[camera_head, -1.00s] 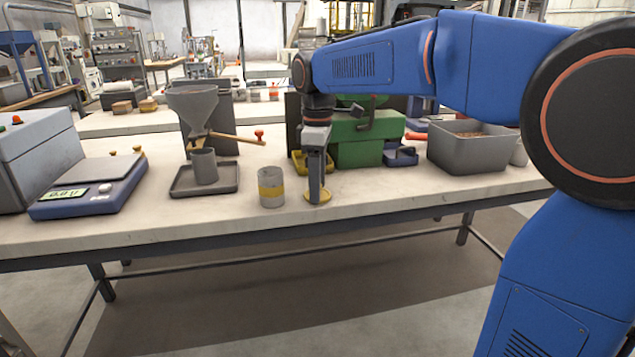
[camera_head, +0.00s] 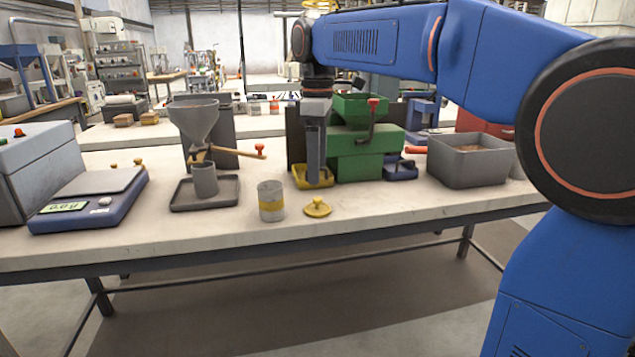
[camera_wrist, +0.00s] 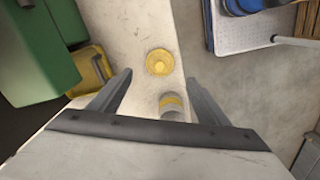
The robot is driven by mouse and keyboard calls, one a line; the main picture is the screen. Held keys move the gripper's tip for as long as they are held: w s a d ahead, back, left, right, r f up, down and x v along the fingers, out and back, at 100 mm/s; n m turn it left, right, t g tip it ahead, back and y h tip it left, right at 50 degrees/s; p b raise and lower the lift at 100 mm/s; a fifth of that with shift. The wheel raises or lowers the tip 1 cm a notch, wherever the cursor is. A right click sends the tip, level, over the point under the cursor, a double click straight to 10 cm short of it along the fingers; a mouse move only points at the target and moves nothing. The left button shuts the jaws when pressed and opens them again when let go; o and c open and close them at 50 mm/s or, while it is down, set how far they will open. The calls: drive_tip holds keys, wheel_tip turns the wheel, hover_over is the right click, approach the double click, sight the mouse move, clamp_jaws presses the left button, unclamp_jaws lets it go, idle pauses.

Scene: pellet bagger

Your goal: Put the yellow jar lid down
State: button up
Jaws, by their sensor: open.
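The yellow jar lid (camera_head: 317,208) lies flat on the workbench, knob up, just right of the grey jar with a yellow band (camera_head: 271,201). The lid also shows in the wrist view (camera_wrist: 159,62), on the bench beyond my fingertips. The jar (camera_wrist: 172,104) shows there too, lower, between my fingers. My gripper (camera_head: 314,184) is open and empty, raised above the bench and the lid, apart from both. In the wrist view its two fingers (camera_wrist: 158,82) are spread wide with nothing held between them.
A green machine (camera_head: 365,150) with a yellow tray (camera_head: 300,179) stands close behind my gripper. A grey bin of pellets (camera_head: 470,165) is to its right. A funnel stand on a dark tray (camera_head: 190,200) and a scale (camera_head: 90,200) are at left. The bench front beside the lid is clear.

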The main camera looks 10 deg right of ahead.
drive_tip(key=s+d+f+m+t, duration=0.1)
drive_tip(key=s+d+f+m, duration=0.2)
drive_tip(key=s, duration=0.4)
drive_tip(key=s+d+f+m+t, duration=0.1)
drive_tip(key=s+d+f+m, duration=0.15)
drive_tip(key=s+d, duration=0.3)
drive_tip(key=s+d+f+m+t, duration=0.1)
drive_tip(key=s+d+f+m, duration=0.1)
drive_tip(key=s+f+m, duration=0.2)
drive_tip(key=s+d+f+m+t, duration=0.1)
drive_tip(key=s+f+m, duration=0.3)
drive_tip(key=s+f, duration=0.7)
drive_tip(key=shift+s+d+f+t, duration=0.25)
drive_tip(key=shift+d+f+t, duration=0.15)
drive_tip(key=shift+d+f, duration=0.35)
